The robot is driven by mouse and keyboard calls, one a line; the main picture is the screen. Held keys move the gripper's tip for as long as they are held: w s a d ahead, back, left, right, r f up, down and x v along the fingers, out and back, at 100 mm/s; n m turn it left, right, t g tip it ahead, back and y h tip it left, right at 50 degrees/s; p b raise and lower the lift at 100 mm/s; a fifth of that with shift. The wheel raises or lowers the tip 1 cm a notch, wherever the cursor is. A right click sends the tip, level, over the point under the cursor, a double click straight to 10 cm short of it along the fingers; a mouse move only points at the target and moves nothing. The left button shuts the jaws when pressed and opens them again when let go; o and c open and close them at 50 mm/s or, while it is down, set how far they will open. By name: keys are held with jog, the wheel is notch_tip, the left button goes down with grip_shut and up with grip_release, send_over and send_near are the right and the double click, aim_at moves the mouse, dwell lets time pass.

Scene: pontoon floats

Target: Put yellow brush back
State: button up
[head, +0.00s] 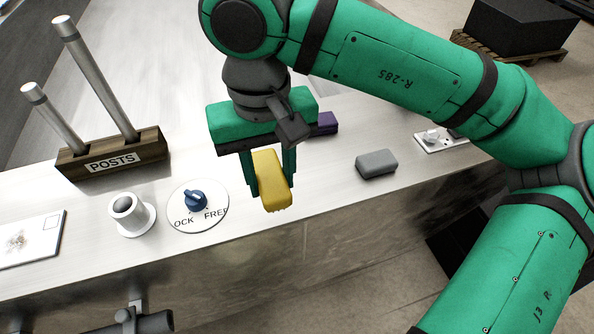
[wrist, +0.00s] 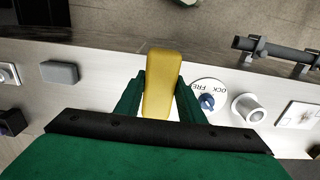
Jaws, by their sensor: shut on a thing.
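The yellow brush (head: 271,181) is a small block with a ragged lower edge. My green gripper (head: 270,178) is shut on it and holds it tilted, over the front part of the pale metal counter (head: 325,190). In the wrist view the yellow brush (wrist: 161,84) stands between the two green fingers (wrist: 160,100). Whether its lower end touches the counter I cannot tell. A grey block (head: 376,163) lies on the counter to the right. A dark purple block (head: 325,123) sits behind my gripper, partly hidden.
A round lock/free dial with a blue knob (head: 195,199) is left of my gripper. Farther left are a white-based cylinder (head: 130,212) and a wooden POSTS block (head: 112,157) with two upright rods. A socket plate (head: 437,139) is at right. Counter between dial and grey block looks clear.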

jog(key=w+d+f, duration=0.1)
jog(key=w+f, duration=0.1)
jog(key=w+d+f, duration=0.1)
jog(key=w+f, duration=0.1)
jog(key=w, duration=0.1)
jog(key=w+d+f, duration=0.1)
jog(key=w+f, duration=0.2)
jog(key=shift+w+d, duration=0.15)
jog(key=shift+d, duration=0.2)
jog(key=shift+w+d+f, duration=0.3)
jog(key=shift+w+f, duration=0.1)
jog(key=shift+f, duration=0.25)
jog(key=shift+a+f, duration=0.1)
jog(key=shift+f, duration=1.4)
jog(key=shift+w+f, duration=0.1)
jog(key=shift+f, duration=0.05)
jog(key=o, duration=1.3)
